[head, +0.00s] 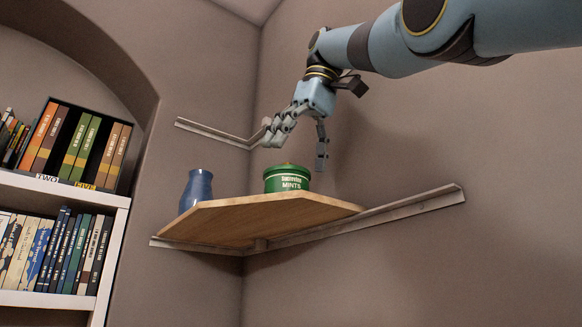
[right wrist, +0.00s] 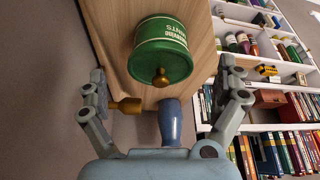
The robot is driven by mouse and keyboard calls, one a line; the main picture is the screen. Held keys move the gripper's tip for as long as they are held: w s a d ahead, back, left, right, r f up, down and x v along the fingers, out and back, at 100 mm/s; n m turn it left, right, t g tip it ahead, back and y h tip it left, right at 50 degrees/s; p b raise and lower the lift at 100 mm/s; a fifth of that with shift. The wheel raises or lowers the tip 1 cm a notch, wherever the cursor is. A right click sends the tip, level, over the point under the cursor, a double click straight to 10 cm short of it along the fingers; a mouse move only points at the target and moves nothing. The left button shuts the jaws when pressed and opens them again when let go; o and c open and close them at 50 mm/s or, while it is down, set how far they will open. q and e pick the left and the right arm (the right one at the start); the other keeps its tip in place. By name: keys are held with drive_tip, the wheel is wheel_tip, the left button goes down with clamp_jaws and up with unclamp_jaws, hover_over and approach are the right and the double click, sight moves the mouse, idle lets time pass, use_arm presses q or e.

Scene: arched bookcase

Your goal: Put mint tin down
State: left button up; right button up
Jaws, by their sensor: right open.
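The green mint tin (head: 287,180) stands upright on the wooden corner shelf (head: 240,217), with "MINTS" lettering on its side. The tin also shows in the right wrist view (right wrist: 160,48), with a gold knob on its lid. My right gripper (head: 296,148) is open and empty just above the tin, pointing down, with its fingers spread. In the right wrist view the two fingers (right wrist: 163,82) stand apart on either side of the tin's knob end, and I see no contact. My left gripper is not in view.
A blue vase (head: 196,190) stands on the shelf left of the tin. A small gold-brown knobbed thing (right wrist: 126,105) shows near one finger in the wrist view. Metal rails (head: 400,208) run along the walls. A white bookcase (head: 118,200) full of books stands at left.

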sight(289, 169)
use_arm(q)
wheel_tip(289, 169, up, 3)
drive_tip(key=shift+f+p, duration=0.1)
drive_tip(key=shift+p, duration=0.95)
use_arm(e)
drive_tip(key=v, duration=0.5)
drive_tip(key=shift+r, duration=0.2)
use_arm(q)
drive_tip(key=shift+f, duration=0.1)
use_arm(e)
drive_tip(key=shift+f, duration=0.15)
use_arm(q)
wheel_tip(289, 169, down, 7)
drive_tip(key=b, duration=0.7)
use_arm(e)
drive_tip(key=x, duration=1.2)
drive_tip(key=shift+f, duration=0.4)
wheel_tip(289, 169, up, 4)
drive_tip(key=p, duration=0.3)
drive_tip(key=shift+f, duration=0.25)
drive_tip(key=shift+s+d+r+p, duration=0.1)
drive_tip(key=shift+s+r+p, duration=0.05)
drive_tip(key=shift+r+p, duration=0.6)
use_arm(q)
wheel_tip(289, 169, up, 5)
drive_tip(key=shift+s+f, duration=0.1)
use_arm(e)
drive_tip(key=shift+f, duration=0.15)
